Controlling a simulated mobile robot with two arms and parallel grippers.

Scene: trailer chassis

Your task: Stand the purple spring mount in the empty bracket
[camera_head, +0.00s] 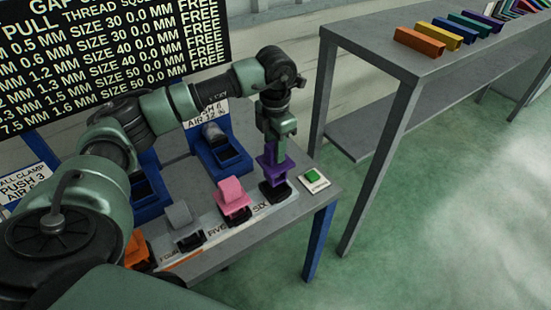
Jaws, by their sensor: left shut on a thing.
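The purple spring mount (274,168) is upright under my left gripper (273,148), which is shut on its top. Its lower end is at the black bracket (277,192) at the right end of the row, near the label SIX. I cannot tell whether it rests fully in the bracket or is just above it. My right gripper is not in view.
A pink mount (232,192), a grey mount (181,215) and an orange one (136,250) stand to the left in the row. A green button (313,176) is on the right. A grey bench (385,60) bears several coloured blocks.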

